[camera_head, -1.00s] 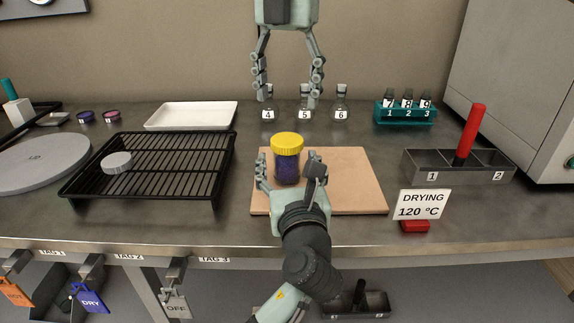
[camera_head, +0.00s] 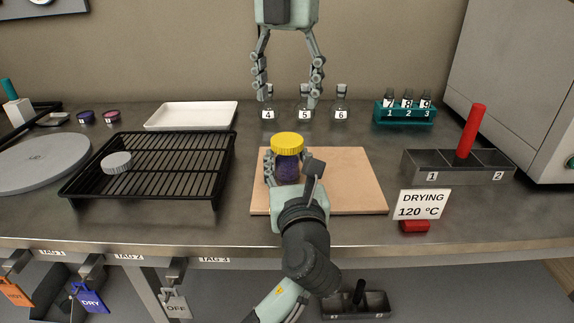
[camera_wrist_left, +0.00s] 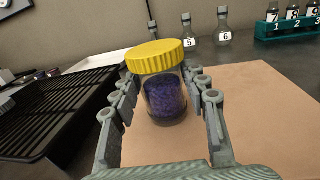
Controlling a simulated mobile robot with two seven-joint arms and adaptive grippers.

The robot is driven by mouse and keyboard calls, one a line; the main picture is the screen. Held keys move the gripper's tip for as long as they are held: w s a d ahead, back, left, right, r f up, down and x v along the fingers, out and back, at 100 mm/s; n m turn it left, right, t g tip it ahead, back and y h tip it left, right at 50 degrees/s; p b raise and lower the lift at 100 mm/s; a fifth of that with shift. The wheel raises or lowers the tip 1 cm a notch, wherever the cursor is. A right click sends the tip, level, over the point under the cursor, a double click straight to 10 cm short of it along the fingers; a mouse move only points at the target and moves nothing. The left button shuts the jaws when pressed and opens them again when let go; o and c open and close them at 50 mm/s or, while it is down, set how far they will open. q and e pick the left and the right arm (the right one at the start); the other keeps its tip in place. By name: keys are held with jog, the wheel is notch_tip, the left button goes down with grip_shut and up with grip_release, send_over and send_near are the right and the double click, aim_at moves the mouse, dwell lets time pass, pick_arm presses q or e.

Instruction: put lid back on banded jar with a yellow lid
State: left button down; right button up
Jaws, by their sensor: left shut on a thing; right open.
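A clear jar (camera_head: 287,169) with dark purple contents stands upright on the tan board. A yellow ribbed lid (camera_head: 287,144) sits on its top; whether it is screwed tight I cannot tell. No band shows clearly on the glass. My left gripper (camera_head: 290,168) is shut on the jar, with fingers on both sides below the lid. The left wrist view shows the jar (camera_wrist_left: 165,98) and its lid (camera_wrist_left: 155,57) between the fingers (camera_wrist_left: 160,95). My right gripper (camera_head: 288,98) is open and empty, above the back of the bench.
A pale round lid (camera_head: 117,162) lies on the black rack (camera_head: 190,165) at left. The tan board (camera_head: 350,180) is otherwise clear. Numbered flasks (camera_head: 341,104) stand behind it. A metal bin (camera_head: 415,165) and a drying sign (camera_head: 422,204) stand right.

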aim_at(287, 139)
jog(key=n, duration=0.5)
jog(key=shift+s+a+f, duration=0.1)
jog(key=shift+s+a, duration=0.05)
jog(key=n, duration=0.5)
jog(key=shift+n, duration=0.4)
jog(key=n, duration=1.1)
jog(key=shift+d+n, duration=0.2)
jog(key=shift+n, duration=0.1)
jog(key=shift+f, duration=3.9)
jog(key=shift+c, duration=0.6)
